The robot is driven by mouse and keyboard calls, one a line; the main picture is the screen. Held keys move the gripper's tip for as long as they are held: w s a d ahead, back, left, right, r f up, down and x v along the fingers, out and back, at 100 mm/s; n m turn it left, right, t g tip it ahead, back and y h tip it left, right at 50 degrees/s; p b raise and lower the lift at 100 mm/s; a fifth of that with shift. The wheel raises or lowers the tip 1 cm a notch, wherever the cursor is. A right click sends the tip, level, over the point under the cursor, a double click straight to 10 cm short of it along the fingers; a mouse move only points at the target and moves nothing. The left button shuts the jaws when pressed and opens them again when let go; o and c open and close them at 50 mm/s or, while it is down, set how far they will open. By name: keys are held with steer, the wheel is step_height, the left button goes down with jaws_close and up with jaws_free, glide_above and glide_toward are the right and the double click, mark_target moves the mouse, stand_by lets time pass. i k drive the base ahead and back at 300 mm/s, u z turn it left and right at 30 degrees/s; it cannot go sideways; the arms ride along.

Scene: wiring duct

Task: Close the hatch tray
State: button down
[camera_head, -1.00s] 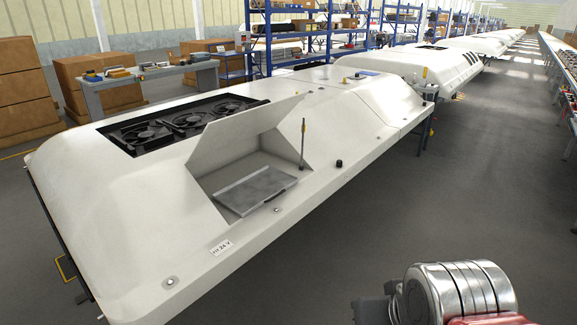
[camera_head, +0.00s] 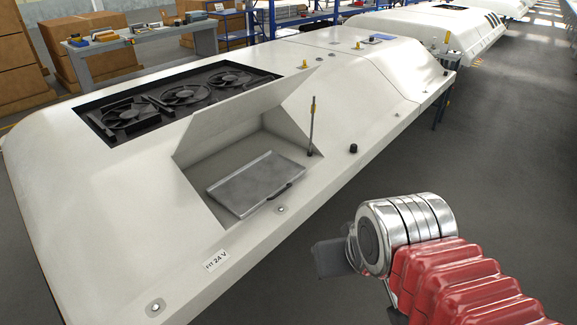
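The hatch tray (camera_head: 252,184) is a grey metal tray with a dark handle at its front right edge. It sticks out of the open hatch recess in the white housing (camera_head: 120,215). The white hatch lid (camera_head: 232,118) stands raised behind it. My gripper (camera_head: 325,258) shows only partly, as a dark grey piece left of my silver wrist and red sleeve. It is to the right of the tray, apart from it and from the housing. Its fingers cannot be made out, so I cannot tell whether it is open or shut.
A thin upright rod (camera_head: 311,125) stands right of the hatch opening, with a black knob (camera_head: 353,149) further right. Dark fans (camera_head: 180,92) sit in the housing's top. A workbench (camera_head: 140,42) stands behind. The grey floor at right is free.

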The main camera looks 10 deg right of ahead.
mark_target(268, 176)
steer(key=u, duration=0.3)
steer(key=i, duration=1.55)
steer(key=u, duration=0.35)
